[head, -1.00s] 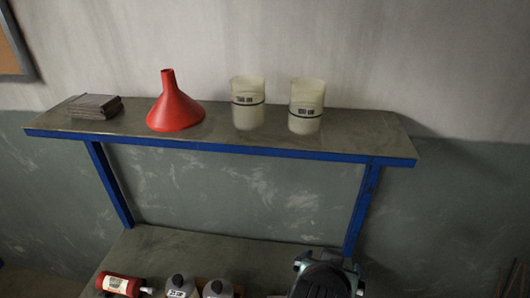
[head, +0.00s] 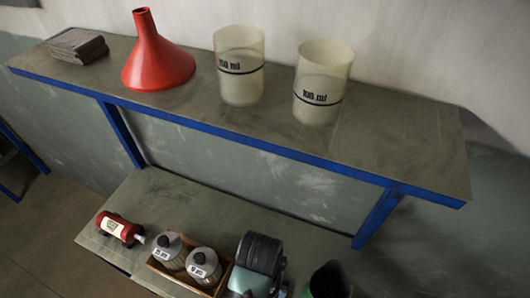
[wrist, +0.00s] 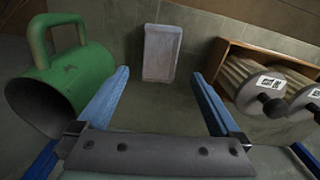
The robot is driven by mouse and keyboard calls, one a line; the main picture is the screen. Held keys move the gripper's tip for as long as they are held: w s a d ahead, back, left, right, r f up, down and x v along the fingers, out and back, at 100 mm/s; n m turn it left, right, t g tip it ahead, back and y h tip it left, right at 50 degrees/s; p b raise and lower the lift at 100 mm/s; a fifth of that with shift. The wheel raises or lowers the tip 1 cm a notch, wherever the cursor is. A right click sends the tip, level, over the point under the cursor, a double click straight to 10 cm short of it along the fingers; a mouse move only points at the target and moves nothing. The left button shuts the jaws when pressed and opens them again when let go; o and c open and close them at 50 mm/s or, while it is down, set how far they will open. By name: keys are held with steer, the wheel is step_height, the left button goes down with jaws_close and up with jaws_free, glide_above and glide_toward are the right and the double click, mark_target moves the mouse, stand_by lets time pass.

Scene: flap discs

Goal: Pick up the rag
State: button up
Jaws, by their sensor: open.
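A folded, layered grey-brown stack (head: 76,46) lies at the left end of the upper shelf in the head view and looks like cloth. A flat, pale grey-pink rectangle (wrist: 161,52) lies on the lower bench in the wrist view; I cannot tell whether it is cloth or something stiff. My gripper (wrist: 161,75) is open and empty, with its blue fingers spread to either side below the rectangle in the picture, apart from it. In the head view only my dark and teal wrist shows over the lower bench; the fingers are hidden.
A green mug (wrist: 68,85) stands left of my fingers, a wooden box (wrist: 224,50) of bottles right. The upper shelf (head: 400,150) bears a red funnel (head: 156,60) and two beakers (head: 239,68) (head: 320,80).

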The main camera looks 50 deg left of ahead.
steer(key=f, duration=0.5)
steer(key=shift+s+d+f, duration=0.15)
steer(key=shift+d+f, duration=0.05)
steer(key=shift+f, duration=0.1)
steer(key=f, duration=0.5)
steer(key=shift+s+d, duration=0.15)
steer(key=shift+s, duration=0.2)
steer(key=shift+c, duration=0.2)
steer(key=c, duration=1)
step_height(320, 180, up, 10)
steer(key=shift+r+p, duration=0.1)
steer(key=shift+p, duration=0.2)
steer(key=shift+c, duration=0.2)
